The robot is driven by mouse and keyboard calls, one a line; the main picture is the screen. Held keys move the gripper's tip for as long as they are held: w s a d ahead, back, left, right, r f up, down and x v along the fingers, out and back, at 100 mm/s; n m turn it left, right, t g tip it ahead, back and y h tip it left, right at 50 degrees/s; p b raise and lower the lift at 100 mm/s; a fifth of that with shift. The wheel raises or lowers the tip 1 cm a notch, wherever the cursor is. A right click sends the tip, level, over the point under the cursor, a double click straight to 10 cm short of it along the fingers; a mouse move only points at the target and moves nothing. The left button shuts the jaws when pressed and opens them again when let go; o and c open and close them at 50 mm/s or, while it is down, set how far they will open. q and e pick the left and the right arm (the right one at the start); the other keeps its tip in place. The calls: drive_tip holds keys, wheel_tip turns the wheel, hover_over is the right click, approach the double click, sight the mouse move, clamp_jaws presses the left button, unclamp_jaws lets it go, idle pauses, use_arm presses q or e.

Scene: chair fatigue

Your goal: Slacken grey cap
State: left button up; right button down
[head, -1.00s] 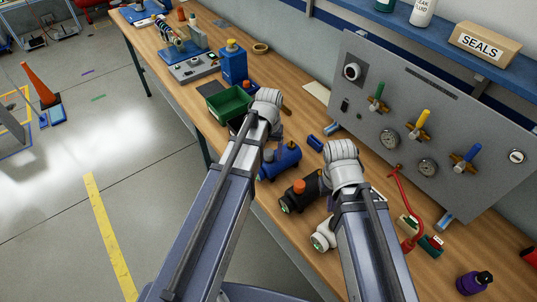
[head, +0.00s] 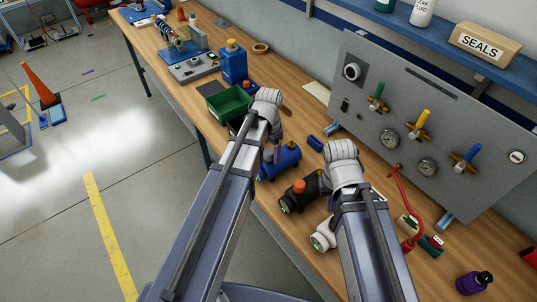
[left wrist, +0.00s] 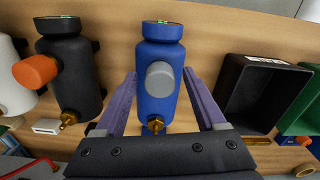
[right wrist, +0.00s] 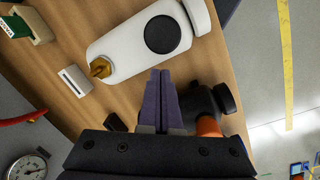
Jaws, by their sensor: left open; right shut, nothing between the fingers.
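The blue cylinder (head: 289,157) lies on the workbench. The left wrist view shows it whole (left wrist: 158,50), with the round grey cap (left wrist: 160,75) on its side facing that camera and a brass fitting at its near end. My left gripper (left wrist: 160,78) is open, with one purple finger on each side of the blue body and the cap between them. I cannot tell whether the fingers touch it. My right gripper (right wrist: 161,75) is shut and empty, above the bench between the white cylinder (right wrist: 130,50) and the black cylinder (right wrist: 205,105). In the head view my wrists hide most of both grippers.
The black cylinder with an orange cap (head: 299,187) and the white cylinder (head: 323,236) lie nearer me. A black tray (left wrist: 262,95) and a green bin (head: 230,102) are beside the blue cylinder. A gauge panel (head: 430,120) stands behind, with a red hose (head: 407,205) nearby.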

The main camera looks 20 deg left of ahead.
use_arm(q)
drive_tip(key=m, duration=0.4)
idle(0.3)
drive_tip(key=c, duration=0.7)
drive_tip(key=shift+n, duration=0.7)
drive_tip(key=shift+n, duration=0.7)
drive_tip(key=shift+n, duration=0.7)
